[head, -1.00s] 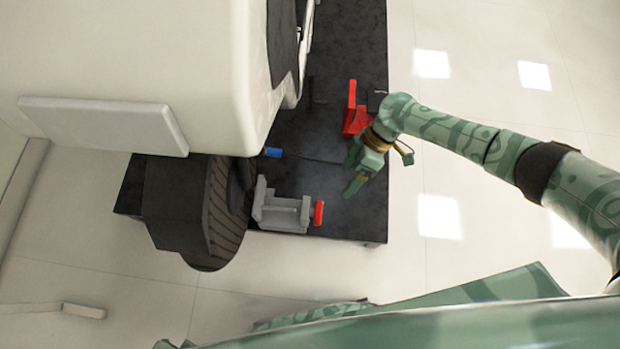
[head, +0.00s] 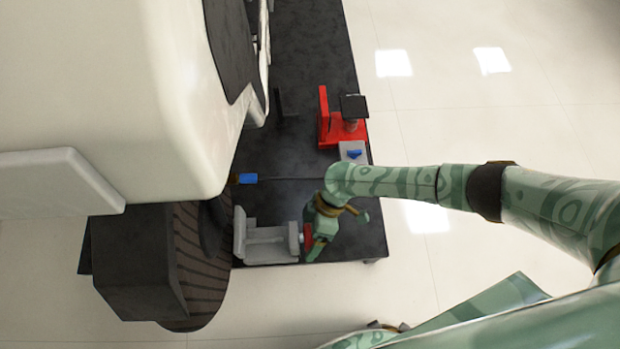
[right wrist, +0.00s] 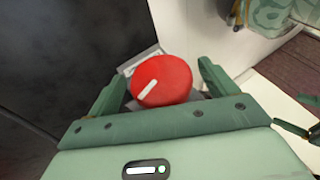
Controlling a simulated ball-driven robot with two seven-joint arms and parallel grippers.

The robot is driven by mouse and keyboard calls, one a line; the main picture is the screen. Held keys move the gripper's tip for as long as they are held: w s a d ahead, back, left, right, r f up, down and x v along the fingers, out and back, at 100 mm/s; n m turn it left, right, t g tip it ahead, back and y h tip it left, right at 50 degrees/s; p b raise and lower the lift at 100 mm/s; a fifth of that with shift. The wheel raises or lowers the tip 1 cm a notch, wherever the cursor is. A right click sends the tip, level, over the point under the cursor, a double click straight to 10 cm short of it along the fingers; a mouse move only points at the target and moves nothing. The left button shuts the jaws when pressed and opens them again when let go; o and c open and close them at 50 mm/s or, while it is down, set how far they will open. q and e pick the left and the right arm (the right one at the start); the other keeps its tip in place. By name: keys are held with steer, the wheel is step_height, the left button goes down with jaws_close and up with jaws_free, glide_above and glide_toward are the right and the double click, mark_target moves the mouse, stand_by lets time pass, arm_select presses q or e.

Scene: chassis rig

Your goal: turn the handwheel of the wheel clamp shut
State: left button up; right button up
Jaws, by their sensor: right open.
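The wheel clamp (head: 268,246) is a grey vise-like block on the dark platform, beside the wheel (head: 203,255). Its red handwheel (head: 308,236) is on the clamp's right end. In the right wrist view the handwheel (right wrist: 161,80) is a red disc with a white mark slanting up to the right. My right gripper (head: 309,250) is at the handwheel. In the right wrist view its open fingers (right wrist: 162,85) stand on either side of the disc; I cannot tell if they touch it. My left gripper is not in view.
A red stand (head: 341,130) with a black top and a grey block with a blue part (head: 353,152) are farther back on the platform (head: 300,60). A blue-ended tool (head: 249,178) lies behind the clamp. The white vehicle body (head: 110,90) fills the left.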

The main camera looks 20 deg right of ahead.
steer(key=shift+c, duration=0.4)
steer(key=c, duration=0.9)
steer(key=shift+w+d+m+g+y, duration=0.1)
steer(key=shift+w+m+g+y, duration=0.2)
steer(key=shift+g, duration=0.4)
steer(key=shift+w+m+g+y, duration=0.2)
steer(key=shift+g+y, duration=0.1)
steer(key=shift+g, duration=0.4)
steer(key=shift+s+g, duration=0.15)
steer(key=shift+g, duration=0.15)
steer(key=shift+s, duration=0.1)
steer(key=o, duration=1)
